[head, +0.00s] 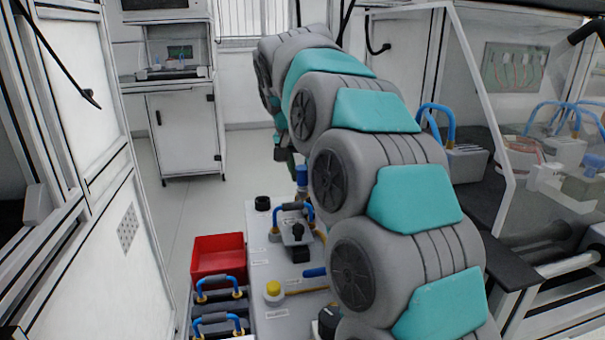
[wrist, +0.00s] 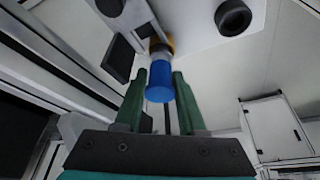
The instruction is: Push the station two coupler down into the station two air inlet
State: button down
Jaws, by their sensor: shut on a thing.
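The blue coupler (wrist: 160,82) is a short cylinder held between the two green fingers of my gripper (wrist: 159,76) in the wrist view. Beyond its far end is an orange-brass ring (wrist: 160,44), probably the air inlet, against the light bench top. I cannot tell how far the coupler sits in it. In the head view the blue coupler (head: 302,176) stands near the back of the bench (head: 258,262). My arm hides most of the gripper there; only a bit of green finger (head: 291,160) shows. Station labels are too small to read.
A black round knob (head: 262,203) and a blue-handled fixture (head: 296,232) are close by on the bench. A yellow button (head: 273,289) is nearer. A red bin (head: 218,256) and blue-handled parts (head: 220,290) are at the left. Open floor lies behind the bin.

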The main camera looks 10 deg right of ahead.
jog(key=shift+f+b, duration=0.4)
jog(key=shift+f, duration=0.15)
jog(key=shift+c, duration=2.1)
grip_release()
jog(key=v, duration=0.7)
jog(key=shift+r, duration=0.35)
jog(key=shift+s+a, duration=0.1)
jog(key=shift+s, duration=0.1)
